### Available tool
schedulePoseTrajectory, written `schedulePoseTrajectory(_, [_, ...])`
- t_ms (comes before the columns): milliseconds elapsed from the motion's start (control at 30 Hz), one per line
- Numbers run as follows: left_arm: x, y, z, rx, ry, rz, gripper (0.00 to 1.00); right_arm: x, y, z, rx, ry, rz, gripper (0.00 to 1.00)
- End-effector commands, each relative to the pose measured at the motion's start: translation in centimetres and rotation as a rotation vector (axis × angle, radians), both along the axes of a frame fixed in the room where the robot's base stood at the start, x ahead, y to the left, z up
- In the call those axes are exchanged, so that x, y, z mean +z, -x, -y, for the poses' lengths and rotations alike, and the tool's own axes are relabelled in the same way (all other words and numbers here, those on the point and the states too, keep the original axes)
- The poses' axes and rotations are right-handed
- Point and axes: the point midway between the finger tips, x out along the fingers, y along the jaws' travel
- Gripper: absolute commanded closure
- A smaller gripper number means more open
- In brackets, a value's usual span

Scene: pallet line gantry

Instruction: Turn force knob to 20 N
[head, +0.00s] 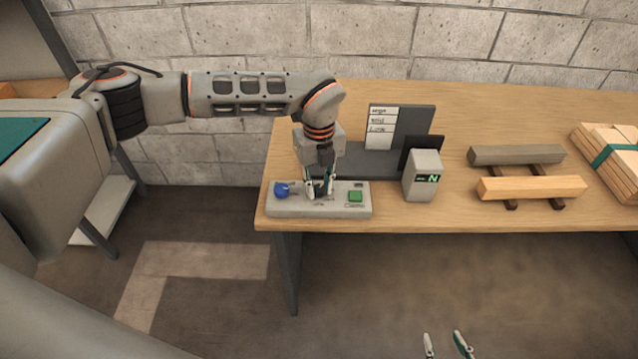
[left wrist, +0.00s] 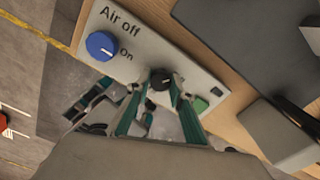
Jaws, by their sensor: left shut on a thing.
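The force knob (left wrist: 160,80) is a small black dial with a pale pointer mark on the grey control panel (left wrist: 147,48). My left gripper (left wrist: 158,88) is shut on it from above, with one fingertip on each side. In the head view the left gripper (head: 320,194) hides the knob at the middle of the panel (head: 338,207). A grey box with a dark display (head: 427,179) shows a green N; its digits are too small to read. My right gripper (head: 446,344) is open and empty at the bottom edge, its fingertips apart.
A blue air knob (head: 281,189) and a green button (head: 355,196) flank the force knob. A dark stand with label cards (head: 384,119) is behind. Wooden beams (head: 531,188) and a strapped wood stack (head: 612,150) lie right on the table (head: 480,105).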

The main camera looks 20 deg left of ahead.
Motion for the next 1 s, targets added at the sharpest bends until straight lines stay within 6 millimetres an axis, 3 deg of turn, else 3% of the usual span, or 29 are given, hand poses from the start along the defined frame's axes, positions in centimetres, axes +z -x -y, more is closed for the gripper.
schedulePoseTrajectory(500, [0.15, -0.03, -0.03, -0.369, 0.0, 0.0, 1.0, 1.14, -0.17, -0.01, 0.0, 0.0, 0.005, 0.6])
schedulePoseTrajectory(1000, [0.1, -0.05, -0.04, -0.462, 0.0, 0.001, 1.0, 1.26, -0.18, 0.0, 0.0, 0.0, 0.005, 0.6])
